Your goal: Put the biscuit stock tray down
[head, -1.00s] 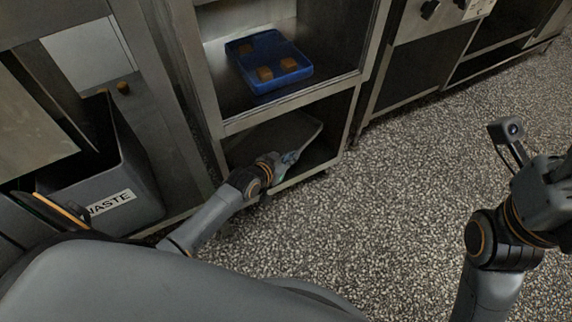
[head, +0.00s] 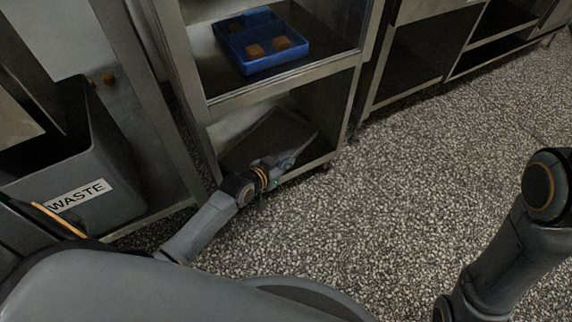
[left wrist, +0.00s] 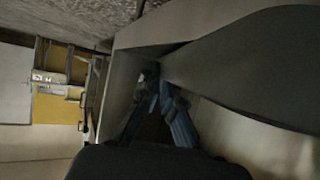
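A dark grey tray-like panel (head: 268,137) with a pale rim sits tilted inside the lower bay of the steel cabinet. My left gripper (head: 284,162) reaches into that bay at the panel's near right side. In the left wrist view the blue fingers (left wrist: 158,84) converge at the edge of a large grey surface (left wrist: 250,60), which appears to be this panel; they look shut on it, though the contact is dim. A blue tray (head: 262,66) with brown biscuit-like blocks (head: 256,51) stands on the shelf above, apart from the gripper. My right gripper is out of view.
The cabinet's steel shelf edge (head: 285,82) runs just above my left gripper, with posts on both sides of the bay. A grey waste bin (head: 110,150) stands at the left. Open speckled floor (head: 400,190) lies at the right.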

